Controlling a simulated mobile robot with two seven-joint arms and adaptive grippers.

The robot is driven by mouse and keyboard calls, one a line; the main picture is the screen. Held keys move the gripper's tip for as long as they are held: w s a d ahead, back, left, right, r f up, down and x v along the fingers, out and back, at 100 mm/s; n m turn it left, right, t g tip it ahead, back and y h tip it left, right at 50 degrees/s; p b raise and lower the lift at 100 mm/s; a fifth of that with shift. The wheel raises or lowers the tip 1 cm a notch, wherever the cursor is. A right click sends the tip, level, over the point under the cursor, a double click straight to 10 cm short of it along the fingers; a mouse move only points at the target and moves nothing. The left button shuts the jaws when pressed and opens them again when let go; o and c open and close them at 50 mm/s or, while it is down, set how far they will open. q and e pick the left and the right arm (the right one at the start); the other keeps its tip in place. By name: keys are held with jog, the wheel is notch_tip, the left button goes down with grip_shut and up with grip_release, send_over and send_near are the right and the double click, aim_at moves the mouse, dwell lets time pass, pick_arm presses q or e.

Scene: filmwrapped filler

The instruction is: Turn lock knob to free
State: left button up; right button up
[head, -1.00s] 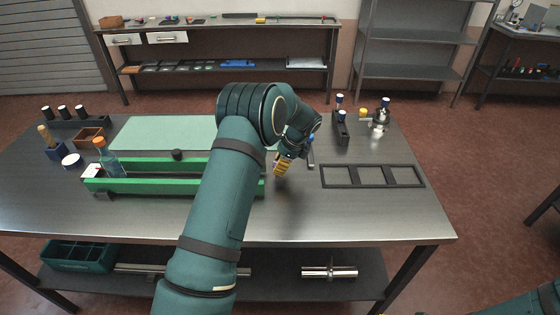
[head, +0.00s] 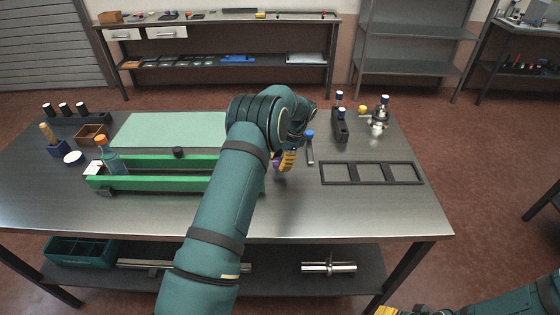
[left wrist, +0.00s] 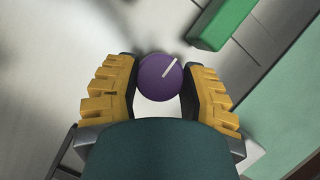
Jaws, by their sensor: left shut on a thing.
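A round purple knob (left wrist: 158,78) with a white pointer line shows between the yellow fingers in the left wrist view. The line points toward the upper right of that view. My left gripper (left wrist: 160,92) is shut on the knob, one finger on each side. In the head view my left gripper (head: 284,161) is low over the table, just right of the green fixture (head: 152,185); a bit of purple shows beside its fingers, and my arm hides much of the area. The yellow fingers of my right gripper (head: 392,311) are cut off at the bottom edge.
A grey lever with a blue cap (head: 309,143) stands just right of my left gripper. A black three-window frame (head: 371,164) lies further right. A glass bottle with an orange cap (head: 109,157) stands at the green fixture's left end. The table's front right is clear.

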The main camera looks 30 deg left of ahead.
pick_arm(q)
jog(key=shift+f, duration=0.1)
dwell(0.3)
jog(key=o, duration=1.2)
jog(key=v, duration=1.2)
